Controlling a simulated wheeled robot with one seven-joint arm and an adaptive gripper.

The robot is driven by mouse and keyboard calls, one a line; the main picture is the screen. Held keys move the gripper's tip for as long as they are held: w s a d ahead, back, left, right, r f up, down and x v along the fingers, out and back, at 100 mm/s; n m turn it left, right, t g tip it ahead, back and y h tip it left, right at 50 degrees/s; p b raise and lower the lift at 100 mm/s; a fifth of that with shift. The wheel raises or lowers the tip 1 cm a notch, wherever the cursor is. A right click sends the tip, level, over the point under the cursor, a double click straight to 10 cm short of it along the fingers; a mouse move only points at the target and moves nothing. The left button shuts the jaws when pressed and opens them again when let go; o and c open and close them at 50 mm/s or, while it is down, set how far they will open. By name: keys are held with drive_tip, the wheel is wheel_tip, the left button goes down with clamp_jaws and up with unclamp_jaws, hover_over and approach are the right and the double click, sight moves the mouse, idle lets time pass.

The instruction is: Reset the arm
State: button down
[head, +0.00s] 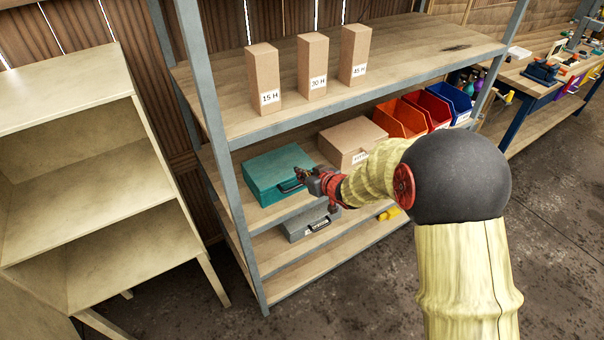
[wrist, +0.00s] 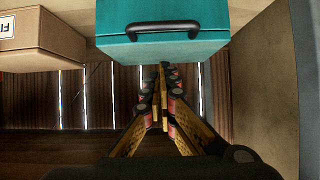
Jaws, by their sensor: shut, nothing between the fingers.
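My gripper (head: 299,178) reaches toward the shelf unit in the head view, close to the front of a teal case (head: 277,172) on the middle shelf. In the wrist view my gripper (wrist: 163,68) is shut, with its fingertips together and nothing between them. The teal case also shows in the wrist view (wrist: 175,45), with its black handle (wrist: 163,28) facing me. The fingertips appear just past the edge of the case; I cannot tell if they touch it. My sleeved arm (head: 470,270) hides part of the shelves.
The metal-framed shelf unit (head: 215,110) holds tall cardboard boxes (head: 312,65), a brown box (head: 352,138), coloured bins (head: 400,117) and a grey case (head: 308,224). A pale wooden cabinet (head: 80,90) stands at left. A workbench (head: 525,80) stands at the back right. Floor is clear in front.

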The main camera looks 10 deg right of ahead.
drive_tip(key=f+p+v, duration=0.1)
drive_tip(key=p+v, duration=0.1)
drive_tip(key=v, duration=0.6)
drive_tip(key=s+d+f+m+g+h, duration=0.1)
drive_tip(key=s+d+f+g+h, duration=0.25)
drive_tip(key=s+d+f, duration=0.25)
drive_tip(key=s+d+r+m+g+h, duration=0.1)
drive_tip(key=s+d+r+g+h, duration=0.1)
drive_tip(key=s+d, duration=0.3)
drive_tip(key=s+a+r+m+g, duration=0.1)
drive_tip(key=s+a+r, duration=0.2)
drive_tip(key=s+r, duration=0.45)
drive_tip(key=s+a+r+m+g, duration=0.15)
drive_tip(key=s+a+r, duration=0.25)
drive_tip(key=s, duration=0.6)
drive_tip(key=s+a+r+t+y, duration=0.1)
drive_tip(key=s+a+r, duration=0.3)
drive_tip(key=r, duration=0.5)
drive_tip(key=shift+a+r+n+t+y+b, duration=0.25)
drive_tip(key=shift+a+n+t+y+b, duration=0.15)
drive_tip(key=shift+a+t, duration=0.25)
